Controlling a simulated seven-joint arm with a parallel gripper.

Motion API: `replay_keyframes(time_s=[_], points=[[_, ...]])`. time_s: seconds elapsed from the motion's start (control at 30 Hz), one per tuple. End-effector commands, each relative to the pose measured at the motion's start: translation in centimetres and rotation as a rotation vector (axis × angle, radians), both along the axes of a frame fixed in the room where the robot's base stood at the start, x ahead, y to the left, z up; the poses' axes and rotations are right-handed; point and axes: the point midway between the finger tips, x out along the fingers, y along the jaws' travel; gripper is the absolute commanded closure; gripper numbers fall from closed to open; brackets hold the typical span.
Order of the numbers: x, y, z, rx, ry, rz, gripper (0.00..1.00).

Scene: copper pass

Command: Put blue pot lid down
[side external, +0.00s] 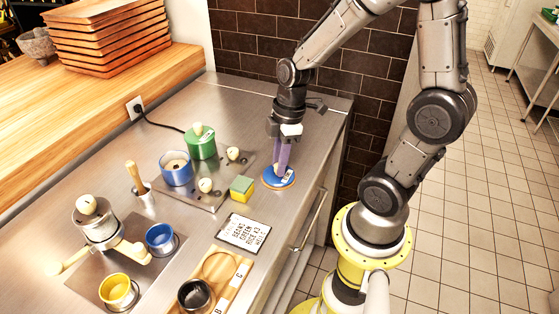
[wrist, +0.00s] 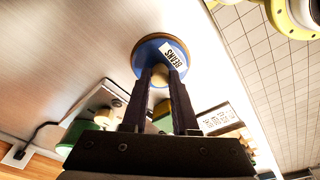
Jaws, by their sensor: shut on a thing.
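The blue pot lid (side external: 270,181) is a flat round disc with a white label and a pale knob. In the wrist view the label on the lid (wrist: 148,50) reads BEANS. My gripper (side external: 281,172) points down from above at the lid, and its fingers (wrist: 160,76) are shut on the knob. A tan rim shows around the lid, low at the counter's right side; I cannot tell whether the lid touches what is under it. The blue pot (side external: 177,178) stands uncovered on the burner plate, with pale contents.
The green pot (side external: 202,150) with its lid stands behind the blue pot. A yellow-green sponge (side external: 241,190) lies just left of the blue lid. A lettered sign (side external: 244,232) and a wooden board (side external: 232,281) with a black bowl (side external: 195,295) are nearer the front. The counter behind the lid is clear.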

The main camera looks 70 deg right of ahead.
Motion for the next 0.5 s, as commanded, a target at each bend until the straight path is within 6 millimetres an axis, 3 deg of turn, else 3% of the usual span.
replay_keyframes(time_s=[0.3,0.33,0.47,0.5], points=[[-0.03,0.01,-0.37,0.001,0.001,0.000,1.00],[-0.02,0.01,-0.33,0.001,0.001,0.000,0.68],[-0.02,0.01,-0.30,0.001,0.001,0.000,0.44],[-0.02,0.01,-0.30,0.001,0.001,0.000,0.43]])
